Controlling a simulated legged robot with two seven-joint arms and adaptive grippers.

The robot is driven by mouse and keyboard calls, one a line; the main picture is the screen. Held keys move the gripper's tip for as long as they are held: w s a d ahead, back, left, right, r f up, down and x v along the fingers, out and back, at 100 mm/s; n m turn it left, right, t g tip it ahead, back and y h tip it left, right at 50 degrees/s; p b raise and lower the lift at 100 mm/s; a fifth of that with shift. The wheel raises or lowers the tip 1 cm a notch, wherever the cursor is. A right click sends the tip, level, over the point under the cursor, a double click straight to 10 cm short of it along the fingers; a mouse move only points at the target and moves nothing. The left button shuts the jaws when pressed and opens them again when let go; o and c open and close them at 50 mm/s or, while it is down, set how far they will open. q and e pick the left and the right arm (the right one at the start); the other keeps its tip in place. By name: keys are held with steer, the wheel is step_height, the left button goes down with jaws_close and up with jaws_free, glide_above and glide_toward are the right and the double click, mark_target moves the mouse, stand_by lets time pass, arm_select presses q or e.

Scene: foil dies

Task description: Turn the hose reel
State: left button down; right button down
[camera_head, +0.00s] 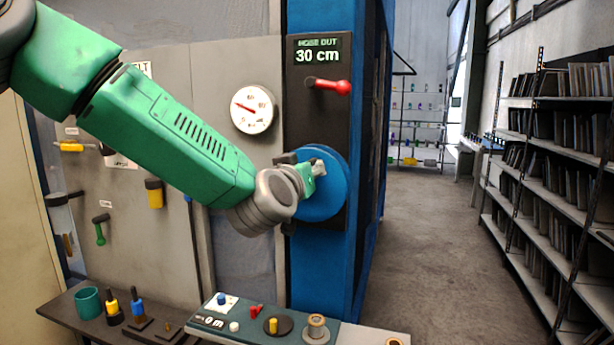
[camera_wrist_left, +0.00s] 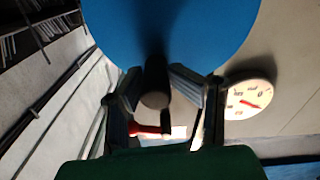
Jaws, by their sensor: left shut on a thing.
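The hose reel is a round blue disc (camera_head: 338,190) on a dark panel of the blue post; it also fills the top of the left wrist view (camera_wrist_left: 110,25). A dark grip (camera_wrist_left: 155,98) sticks out from the disc. My left gripper (camera_head: 302,167) is in front of the disc and partly hides it. In the left wrist view its fingers (camera_wrist_left: 158,88) stand on either side of the grip, shut on it. A display (camera_head: 318,50) above reads "HOSE OUT 30 cm". My right gripper is not in view.
A red-knobbed lever (camera_head: 330,85) sits between display and reel. A round white gauge (camera_head: 252,109) is to the left. Below is a bench (camera_head: 150,335) with a teal cup (camera_head: 88,303) and small parts. The aisle floor (camera_head: 425,250) beside the shelves is clear.

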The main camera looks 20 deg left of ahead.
arm_select(q)
steer(key=shift+w+a+r+n+b, duration=0.1)
steer(key=shift+a+r+n+b, duration=0.1)
steer(key=shift+a+n+b, duration=0.3)
steer(key=a+f+n+b, duration=0.3)
steer(key=a+n+b, duration=0.2)
steer(key=n+b, duration=0.7)
steer(key=shift+a+f+n+b, duration=0.2)
steer(key=shift+n+b, duration=0.15)
steer(key=shift+n, duration=1.55)
steer(key=shift+w, duration=0.1)
